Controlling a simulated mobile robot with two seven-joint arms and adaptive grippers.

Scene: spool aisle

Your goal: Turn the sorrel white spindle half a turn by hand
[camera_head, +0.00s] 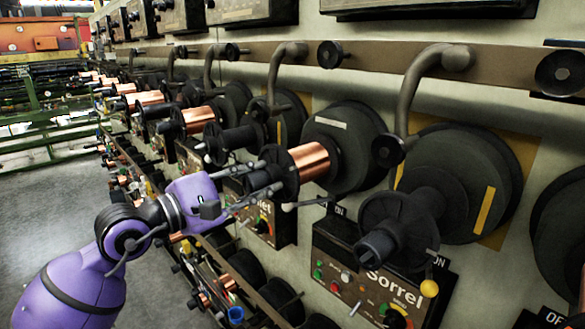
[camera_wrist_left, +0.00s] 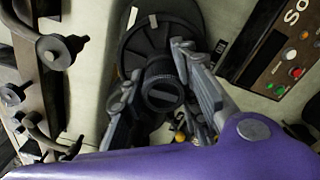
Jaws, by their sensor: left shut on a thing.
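The white-marked spindle (camera_head: 310,160) carries copper wire between dark flanges; a white strip lies on the big dark wheel (camera_head: 345,140) behind it. The Sorrel panel (camera_head: 365,275) is below and to its right. My left gripper (camera_head: 257,184) is at the spindle's near end, with its fingers shut on the dark hub. In the left wrist view the fingers stand on both sides of the round hub (camera_wrist_left: 162,92), and the Sorrel panel (camera_wrist_left: 285,60) is at upper right. The fingers hide part of the hub's sides. My right gripper is not in view.
A yellow-marked spindle (camera_head: 395,228) with a large wheel is close on the right, with a yellow knob (camera_head: 429,288) below. Curved grey arms (camera_head: 280,75) hang from the rail above. More copper spools (camera_head: 197,118) line the aisle leftward. The floor (camera_head: 50,190) at left is open.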

